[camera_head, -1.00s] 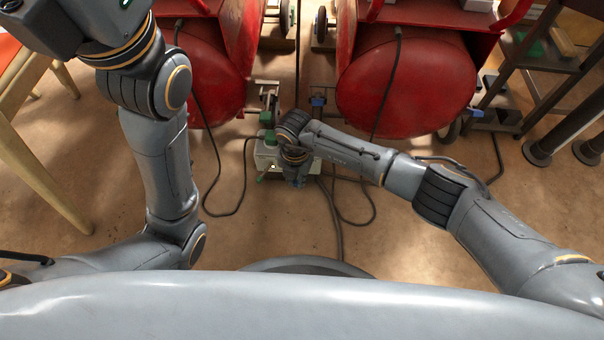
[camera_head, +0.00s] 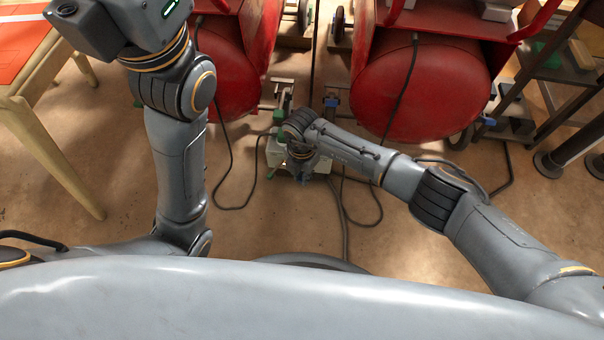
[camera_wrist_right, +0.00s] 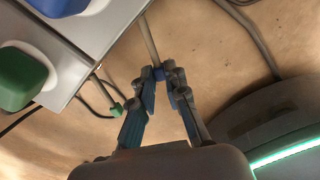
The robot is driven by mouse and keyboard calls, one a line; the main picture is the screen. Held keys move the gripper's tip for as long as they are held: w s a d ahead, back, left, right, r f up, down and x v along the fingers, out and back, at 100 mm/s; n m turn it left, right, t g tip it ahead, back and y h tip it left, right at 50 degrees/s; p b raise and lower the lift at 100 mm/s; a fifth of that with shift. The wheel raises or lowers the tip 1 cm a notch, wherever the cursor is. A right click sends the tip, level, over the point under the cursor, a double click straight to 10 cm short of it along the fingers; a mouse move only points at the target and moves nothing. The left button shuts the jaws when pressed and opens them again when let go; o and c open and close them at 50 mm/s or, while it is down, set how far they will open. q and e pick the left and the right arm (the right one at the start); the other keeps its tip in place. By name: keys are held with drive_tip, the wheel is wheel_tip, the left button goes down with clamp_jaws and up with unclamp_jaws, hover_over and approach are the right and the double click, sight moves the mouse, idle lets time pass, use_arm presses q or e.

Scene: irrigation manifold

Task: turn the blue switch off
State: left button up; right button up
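In the right wrist view a thin grey lever with a small blue tip (camera_wrist_right: 159,73) reaches down from a pale box (camera_wrist_right: 103,28). My right gripper (camera_wrist_right: 162,76) has its two fingers on either side of this tip, with floor showing between them. I cannot tell whether the fingers touch it. A second lever with a green tip (camera_wrist_right: 116,110) stands to the left. In the head view my right wrist hides part of the box (camera_head: 275,156) and its levers. My left arm rises at the left; its fingers are out of frame.
A big blue knob (camera_wrist_right: 60,5) and a green knob (camera_wrist_right: 22,80) sit on the box. Red tanks (camera_head: 420,95) stand behind it. Dark cables (camera_head: 343,215) lie on the floor. A wooden table (camera_head: 35,95) stands at the left and a dark rack (camera_head: 530,90) at the right.

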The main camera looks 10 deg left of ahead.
drive_tip(key=o, duration=0.4)
drive_tip(key=shift+c, duration=0.2)
wheel_tip(320, 180, up, 12)
idle(0.6)
